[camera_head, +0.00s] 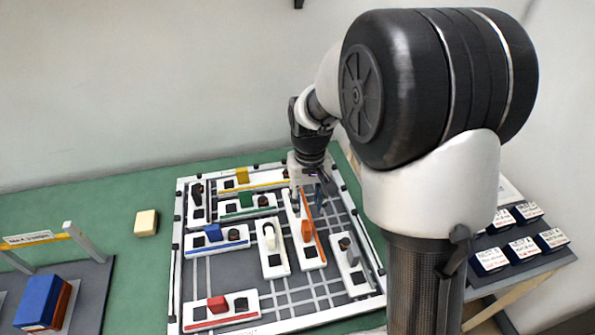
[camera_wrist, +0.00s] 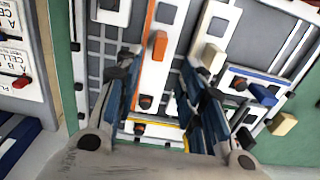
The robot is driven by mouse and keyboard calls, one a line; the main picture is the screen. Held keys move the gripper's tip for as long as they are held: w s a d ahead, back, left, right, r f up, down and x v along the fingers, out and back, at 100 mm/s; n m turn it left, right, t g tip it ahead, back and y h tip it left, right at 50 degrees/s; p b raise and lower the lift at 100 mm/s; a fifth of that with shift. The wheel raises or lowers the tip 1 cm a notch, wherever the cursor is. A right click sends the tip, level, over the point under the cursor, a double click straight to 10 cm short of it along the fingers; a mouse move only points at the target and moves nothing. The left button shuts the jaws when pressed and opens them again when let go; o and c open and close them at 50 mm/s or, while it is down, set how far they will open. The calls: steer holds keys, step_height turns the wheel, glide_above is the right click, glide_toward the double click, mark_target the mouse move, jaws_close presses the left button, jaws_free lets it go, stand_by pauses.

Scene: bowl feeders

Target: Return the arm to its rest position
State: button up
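My gripper (camera_head: 312,183) hangs over the back part of the framed board (camera_head: 202,274) on the green table. In the wrist view my gripper (camera_wrist: 160,70) has its two blue-sided fingers wide apart, with nothing held between them. Below it is a white block carrier with an orange stripe (camera_head: 318,238) and an orange block (camera_head: 306,230); the same orange block shows in the wrist view (camera_wrist: 159,45). The fingers appear above the board; whether they touch anything cannot be told. My arm rises from the right side of the head view.
Other carriers on the board hold a blue block (camera_head: 213,232), a red block (camera_head: 218,304), a cream block (camera_head: 269,236) and a yellow block (camera_head: 242,175). A loose cream block (camera_head: 146,222) lies left of the board. Labelled boxes (camera_head: 521,248) stand at right.

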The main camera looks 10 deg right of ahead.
steer(key=shift+r, duration=0.1)
steer(key=s+r+t, duration=0.2)
steer(key=s+r, duration=0.9)
steer(key=r, duration=0.2)
steer(key=s+r+t, duration=0.2)
steer(key=s, duration=0.9)
steer(key=shift+s+t, duration=0.2)
steer(key=shift+t, duration=0.1)
